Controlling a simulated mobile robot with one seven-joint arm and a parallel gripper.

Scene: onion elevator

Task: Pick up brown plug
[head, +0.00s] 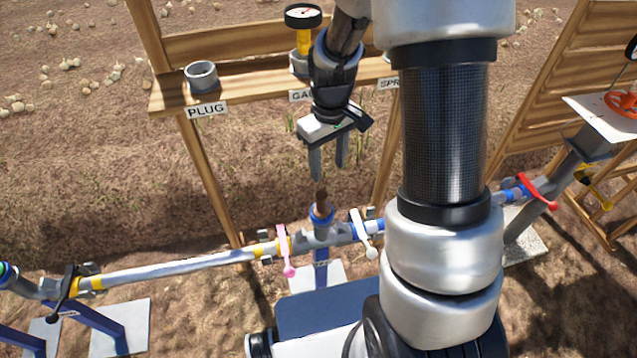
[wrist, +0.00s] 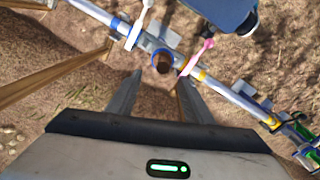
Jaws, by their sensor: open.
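The brown plug (head: 321,198) stands upright in the blue-rimmed top of a short vertical fitting (head: 321,226) on the pipe. In the wrist view the brown plug (wrist: 162,66) shows from above as a round dark end, just beyond my fingertips. My gripper (head: 328,176) is open, points down and is just above the plug, with nothing between its fingers. In the wrist view the two fingers of my gripper (wrist: 158,78) are spread apart, and I see no contact with the plug.
A pink-handled valve (head: 285,250) and a white-handled valve (head: 363,234) flank the fitting closely. Behind is a wooden shelf (head: 240,90) with a grey cup above the PLUG label (head: 207,110) and a gauge (head: 303,18). A red-handled valve (head: 537,195) is at the right.

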